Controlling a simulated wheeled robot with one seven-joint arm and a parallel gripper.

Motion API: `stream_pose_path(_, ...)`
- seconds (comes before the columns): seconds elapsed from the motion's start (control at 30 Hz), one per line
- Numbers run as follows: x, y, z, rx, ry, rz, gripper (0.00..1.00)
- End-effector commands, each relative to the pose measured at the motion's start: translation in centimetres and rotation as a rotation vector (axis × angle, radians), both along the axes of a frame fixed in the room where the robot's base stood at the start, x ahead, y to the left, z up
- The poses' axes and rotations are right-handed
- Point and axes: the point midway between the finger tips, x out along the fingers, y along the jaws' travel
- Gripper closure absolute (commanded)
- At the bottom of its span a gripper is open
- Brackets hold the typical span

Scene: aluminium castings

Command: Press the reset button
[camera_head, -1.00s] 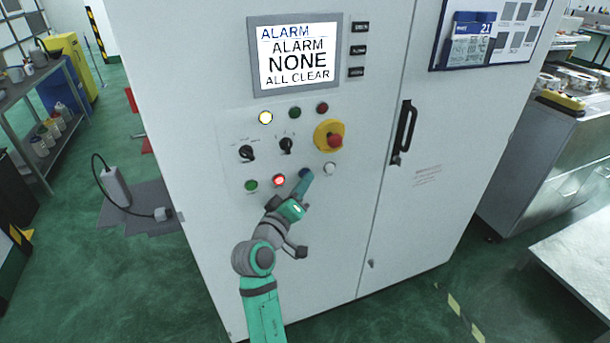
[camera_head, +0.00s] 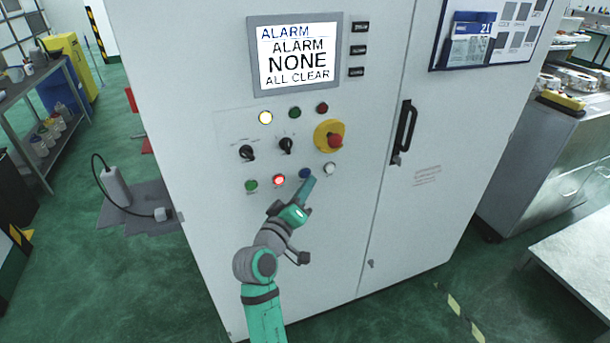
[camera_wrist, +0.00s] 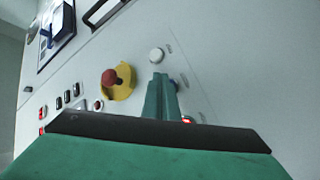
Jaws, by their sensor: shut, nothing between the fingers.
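The blue button (camera_head: 305,173), which I take for the reset button, is in the lower row on the cabinet's panel, between a lit red button and a white one. Its label is too small to read. My gripper (camera_head: 312,180) is shut and empty, its green fingertips just in front of and beside the blue button. Whether they touch it I cannot tell. In the wrist view the fingers (camera_wrist: 160,84) hide most of the blue button (camera_wrist: 173,82). The screen (camera_head: 297,54) reads "ALARM NONE ALL CLEAR".
A red emergency stop (camera_head: 334,141) on a yellow plate sits above the lower row. The lit red button (camera_head: 279,181), white button (camera_head: 329,169) and green button (camera_head: 251,185) are close by. A black door handle (camera_head: 404,133) stands out at the right.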

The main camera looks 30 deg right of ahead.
Motion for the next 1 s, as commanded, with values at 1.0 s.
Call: stream_pose_path(1.0,-4.9,1.2,0.0,0.0,0.0,0.0,1.0)
